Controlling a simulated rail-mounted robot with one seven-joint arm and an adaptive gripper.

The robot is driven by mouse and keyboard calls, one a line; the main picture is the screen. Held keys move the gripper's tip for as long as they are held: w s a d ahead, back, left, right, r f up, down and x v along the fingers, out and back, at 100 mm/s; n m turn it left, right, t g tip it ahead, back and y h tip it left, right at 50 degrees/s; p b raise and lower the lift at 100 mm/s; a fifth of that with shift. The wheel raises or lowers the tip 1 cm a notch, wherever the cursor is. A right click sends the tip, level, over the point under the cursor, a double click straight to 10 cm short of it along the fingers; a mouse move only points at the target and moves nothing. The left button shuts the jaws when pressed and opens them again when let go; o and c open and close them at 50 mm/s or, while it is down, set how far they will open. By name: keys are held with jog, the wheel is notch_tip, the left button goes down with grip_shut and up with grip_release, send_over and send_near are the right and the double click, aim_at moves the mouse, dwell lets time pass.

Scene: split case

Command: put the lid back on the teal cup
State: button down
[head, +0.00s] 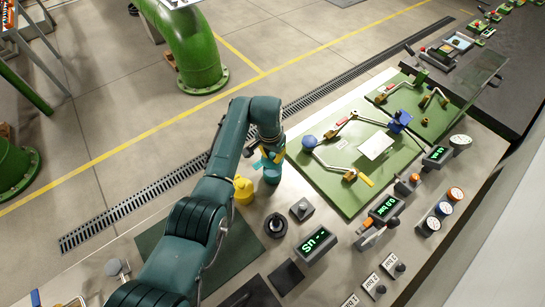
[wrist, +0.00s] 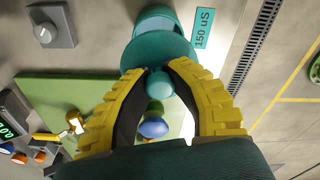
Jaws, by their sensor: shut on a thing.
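The teal cup (head: 272,174) stands on the bench just left of the green valve panel, directly under my gripper. In the wrist view the cup (wrist: 160,14) shows at the top, partly hidden behind the teal lid (wrist: 158,52). My gripper (wrist: 157,78) has its yellow, dark-padded fingers shut on the lid's round knob, and the lid's disc faces the cup. In the head view my gripper (head: 268,156) hides most of the lid. I cannot tell whether the lid touches the cup's rim.
A black round knob (head: 276,225) and a grey switch (head: 302,209) are in front. The green panel (head: 335,160) with pipes and a blue knob is to the right. A "150 uS" label (wrist: 203,28) is beside the cup.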

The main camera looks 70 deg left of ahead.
notch_tip(320, 180, down, 4)
jog(key=b, duration=0.3)
jog(key=shift+f, duration=0.1)
jog(key=shift+f+b, duration=0.7)
jog(key=shift+f, duration=0.05)
jog(key=shift+f, duration=0.2)
dwell(1.6)
jog(key=shift+c, duration=2)
grip_release()
jog(key=shift+r+p, duration=3.5)
jog(key=shift+r, duration=0.05)
